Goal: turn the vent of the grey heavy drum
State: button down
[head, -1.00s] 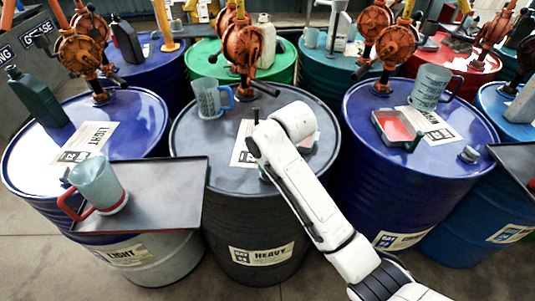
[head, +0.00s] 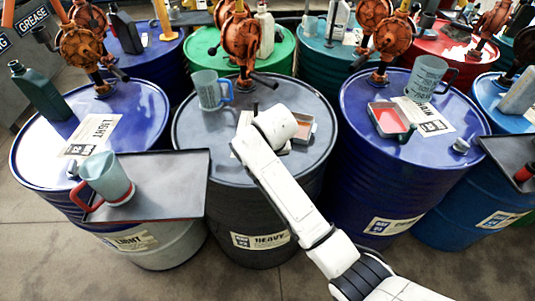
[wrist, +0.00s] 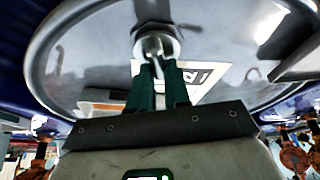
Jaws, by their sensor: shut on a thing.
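The grey heavy drum (head: 256,212) stands in the middle of the head view, with a HEAVY label (head: 262,241) on its side. Its grey top fills much of the wrist view (wrist: 90,60). In the wrist view, the green fingers of my gripper (wrist: 158,68) are shut on the small metal vent (wrist: 154,44) on the drum top. In the head view my white arm hides both the vent and the gripper.
A jug with a blue handle (head: 208,92), an orange pump (head: 238,40) and a small tray (head: 302,128) are on the grey drum. A dark tray (head: 175,175) with a red-handled jug (head: 106,177) juts out on the left. Blue drums (head: 380,180) flank both sides.

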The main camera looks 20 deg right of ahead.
jog(key=shift+r, duration=0.1)
jog(key=c, duration=1.1)
grip_release()
jog(key=v, duration=1)
jog(key=shift+s+r+b, duration=0.15)
jog(key=shift+r+b, duration=0.2)
jog(key=s+d+f+g, duration=0.1)
jog(key=s+f, duration=0.4)
jog(key=s, duration=0.6)
jog(key=s+d+f+n+g, duration=0.1)
jog(key=s+d+f, duration=0.3)
jog(key=s, duration=0.8)
jog(key=s+d+f+g, duration=0.1)
jog(key=s+d+f, duration=0.2)
jog(key=s+f, duration=0.5)
jog(key=shift+s+n+y, duration=0.3)
jog(key=shift+s, duration=1.6)
